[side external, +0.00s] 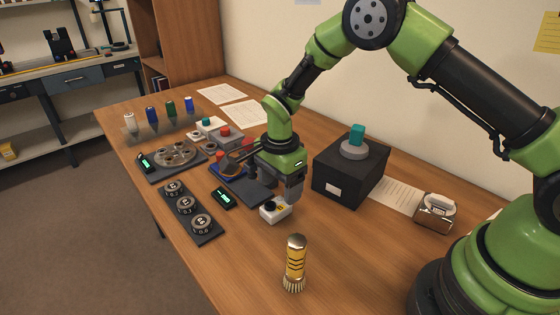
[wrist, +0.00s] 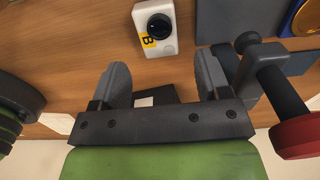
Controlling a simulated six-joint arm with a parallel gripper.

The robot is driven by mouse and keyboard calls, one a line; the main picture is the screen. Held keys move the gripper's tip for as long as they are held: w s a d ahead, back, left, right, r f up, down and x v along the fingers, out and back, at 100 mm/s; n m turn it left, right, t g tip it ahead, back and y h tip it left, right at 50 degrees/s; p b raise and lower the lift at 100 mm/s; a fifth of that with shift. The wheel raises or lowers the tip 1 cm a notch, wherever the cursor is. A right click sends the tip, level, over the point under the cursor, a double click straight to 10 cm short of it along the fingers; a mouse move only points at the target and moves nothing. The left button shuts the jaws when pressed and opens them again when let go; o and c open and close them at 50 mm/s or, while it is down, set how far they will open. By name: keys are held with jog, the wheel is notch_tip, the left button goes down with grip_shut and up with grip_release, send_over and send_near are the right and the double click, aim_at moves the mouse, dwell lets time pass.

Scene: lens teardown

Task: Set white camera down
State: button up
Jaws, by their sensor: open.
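The white camera (side external: 274,209) has a black round lens on top and a yellow label. In the side view it appears to rest on the wooden table in front of my gripper (side external: 288,192). In the wrist view the white camera (wrist: 153,30) lies just beyond the fingertips of my gripper (wrist: 162,62), with the yellow label marked "B". The two fingers are spread apart, with nothing between them. The camera looks clear of both fingers.
A dark flat pad (side external: 249,190) lies beside the camera. A black box (side external: 338,178) with a teal-topped piece stands to the right. A gold brush (side external: 295,262) stands in front. A dark tray (side external: 189,212) with round lenses lies left. Bare table surrounds the brush.

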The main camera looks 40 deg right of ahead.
notch_tip(320, 180, up, 8)
notch_tip(320, 180, up, 14)
jog(key=n+t+y, duration=0.1)
jog(key=n+t, duration=0.2)
jog(key=n, duration=0.3)
send_over(280, 203)
jog(key=s+d, duration=0.2)
jog(key=s, duration=0.6)
jog(key=s+r+n+t+y, duration=0.1)
jog(key=s+r+n+t, duration=0.2)
jog(key=s+n, duration=0.5)
jog(key=s+t, duration=0.1)
jog(key=s, duration=0.5)
jog(key=shift+s+d+r, duration=0.35)
jog(key=shift+d+r, duration=0.05)
